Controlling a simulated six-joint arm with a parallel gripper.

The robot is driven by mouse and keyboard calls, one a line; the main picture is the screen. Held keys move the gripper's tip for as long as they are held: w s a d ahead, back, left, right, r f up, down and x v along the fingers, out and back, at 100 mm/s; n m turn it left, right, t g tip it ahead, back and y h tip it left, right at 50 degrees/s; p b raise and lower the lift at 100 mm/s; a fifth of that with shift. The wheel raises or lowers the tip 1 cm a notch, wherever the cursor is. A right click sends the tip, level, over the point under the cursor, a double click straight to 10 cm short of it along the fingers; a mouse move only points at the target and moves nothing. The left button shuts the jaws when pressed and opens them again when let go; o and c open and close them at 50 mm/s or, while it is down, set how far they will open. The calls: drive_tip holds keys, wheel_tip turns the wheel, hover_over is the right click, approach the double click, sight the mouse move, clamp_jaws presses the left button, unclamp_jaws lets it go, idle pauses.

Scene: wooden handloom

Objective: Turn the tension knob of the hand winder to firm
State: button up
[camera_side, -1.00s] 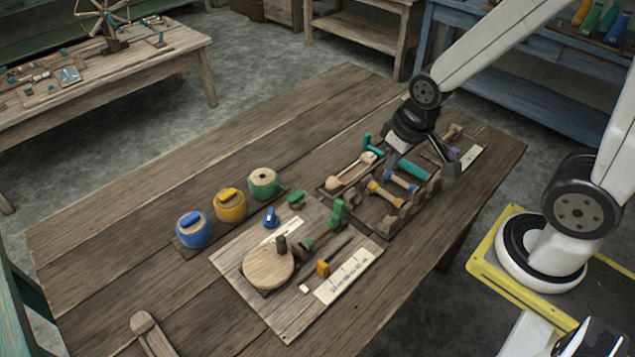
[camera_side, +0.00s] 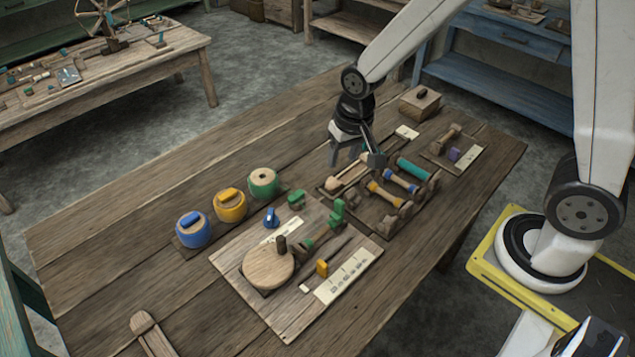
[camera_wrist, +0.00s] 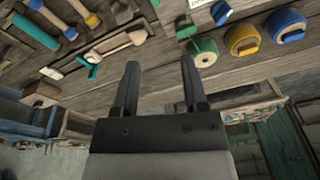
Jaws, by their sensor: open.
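The hand winder is a board (camera_side: 232,262) with a round wooden disc (camera_side: 262,270) and an upright dark peg. A small blue knob (camera_side: 271,217) with a pale mark stands near its back edge, beside a pale label strip (camera_side: 285,230). I take this as the tension knob; its setting is too small to read. It also shows at the top of the wrist view (camera_wrist: 220,13).
A bobbin rack (camera_side: 392,215) and lidded box (camera_side: 420,103) lie right.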

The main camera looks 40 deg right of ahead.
drive_tip(key=w+a+f+m+g, duration=0.1)
drive_tip(key=w+a+f+m, duration=0.4)
drive_tip(key=w, duration=0.3)
drive_tip(key=m, duration=0.2)
hover_over(270, 214)
drive_tip(key=shift+g, duration=0.4)
wheel_tip(270, 214, down, 6)
drive_tip(key=shift+r, duration=0.1)
drive_tip(key=shift+f, duration=3.85)
clamp_jaws()
